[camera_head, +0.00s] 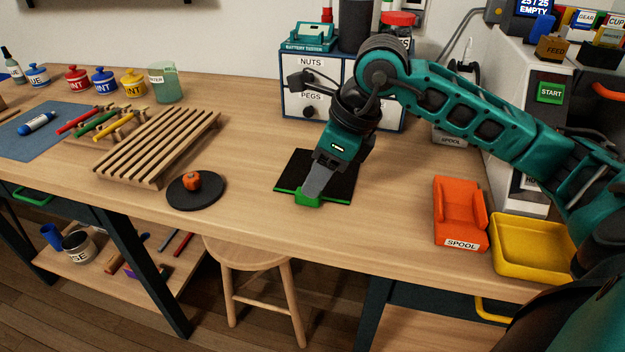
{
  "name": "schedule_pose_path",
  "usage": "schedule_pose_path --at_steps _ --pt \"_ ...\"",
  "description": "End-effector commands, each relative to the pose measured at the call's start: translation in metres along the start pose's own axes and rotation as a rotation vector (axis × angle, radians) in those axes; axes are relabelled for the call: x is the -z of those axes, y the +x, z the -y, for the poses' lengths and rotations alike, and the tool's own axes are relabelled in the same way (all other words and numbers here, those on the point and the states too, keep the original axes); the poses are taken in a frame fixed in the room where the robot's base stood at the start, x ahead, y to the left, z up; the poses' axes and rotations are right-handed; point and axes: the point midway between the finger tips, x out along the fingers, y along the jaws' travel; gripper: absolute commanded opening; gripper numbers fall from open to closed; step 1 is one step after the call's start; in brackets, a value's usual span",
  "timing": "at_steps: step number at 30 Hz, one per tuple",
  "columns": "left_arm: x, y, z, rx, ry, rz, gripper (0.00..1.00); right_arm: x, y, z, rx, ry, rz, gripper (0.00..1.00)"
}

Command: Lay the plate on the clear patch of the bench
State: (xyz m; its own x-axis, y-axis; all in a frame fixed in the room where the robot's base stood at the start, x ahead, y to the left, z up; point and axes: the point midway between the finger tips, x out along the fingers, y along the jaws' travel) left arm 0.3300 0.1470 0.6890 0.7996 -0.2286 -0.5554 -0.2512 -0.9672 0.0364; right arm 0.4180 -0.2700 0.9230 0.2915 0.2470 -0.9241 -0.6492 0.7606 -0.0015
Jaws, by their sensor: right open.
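The plate (340,168) is a thin dark square with a green front edge and a green tab (308,202). It looks flat on the bench (250,150) in the middle of the head view, in front of the drawer unit. My right gripper (314,190) points down over the plate's front part, its tip at the green tab. Its jaws are open; whether they touch the tab I cannot tell. The gripper hides part of the plate's middle. My left gripper is out of view.
A black disc (182,197) with a small orange object and a slatted wooden rack (145,150) are to the left. An orange spool holder (455,215) and yellow tray (530,255) are to the right. The drawer unit (300,92) stands behind. Bare bench surrounds the plate.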

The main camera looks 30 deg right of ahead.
Motion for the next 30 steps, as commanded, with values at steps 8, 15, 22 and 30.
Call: schedule_pose_path --at_steps 8,15,22,30 --pt "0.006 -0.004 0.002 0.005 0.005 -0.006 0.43 -0.001 -0.061 0.001 0.005 -0.001 0.001 0.48" --pt "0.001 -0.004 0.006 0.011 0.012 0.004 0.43 0.0 -0.085 0.0 0.001 0.0 0.0 0.48" --pt "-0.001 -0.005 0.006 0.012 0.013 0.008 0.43 0.0 -0.087 0.0 0.0 0.0 0.0 0.48" --pt "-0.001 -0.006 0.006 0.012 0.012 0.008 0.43 0.0 -0.086 0.0 0.0 0.0 0.0 0.48"
